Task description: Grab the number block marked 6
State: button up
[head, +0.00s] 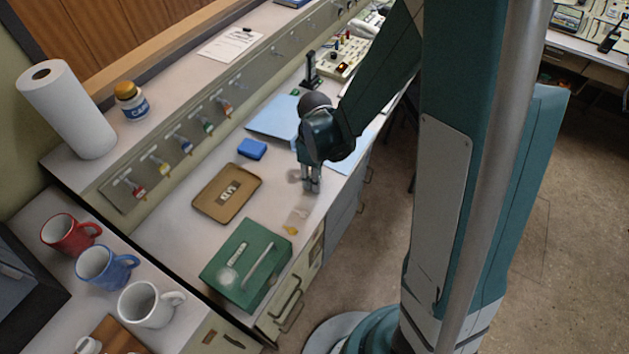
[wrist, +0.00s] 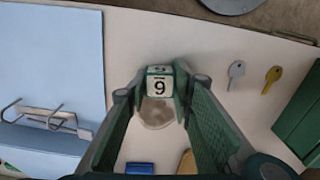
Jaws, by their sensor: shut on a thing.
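A small white number block (wrist: 159,84) sits between my fingertips in the wrist view. Its face shows one dark digit with a small mark above it; the digit reads as a 9 in this picture and as a 6 when turned over. My gripper (wrist: 158,90) is shut on this block, one finger on each side. In the head view my gripper (head: 311,186) points down over the worktop, right of the tan tray (head: 207,209). The block is too small to make out there. Other small light blocks (head: 228,192) lie in the tray.
Two keys (head: 298,214) lie in front of my gripper. A green metal box (head: 230,262) stands near the worktop's front end. A blue object (head: 252,149) and light blue sheets (head: 272,118) lie behind. Mugs (head: 107,268) stand at the left. Bare worktop surrounds the tray.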

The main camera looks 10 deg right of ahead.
jog(key=shift+r, duration=0.15)
jog(key=shift+r+p, duration=1.3)
jog(key=shift+r, duration=3.55)
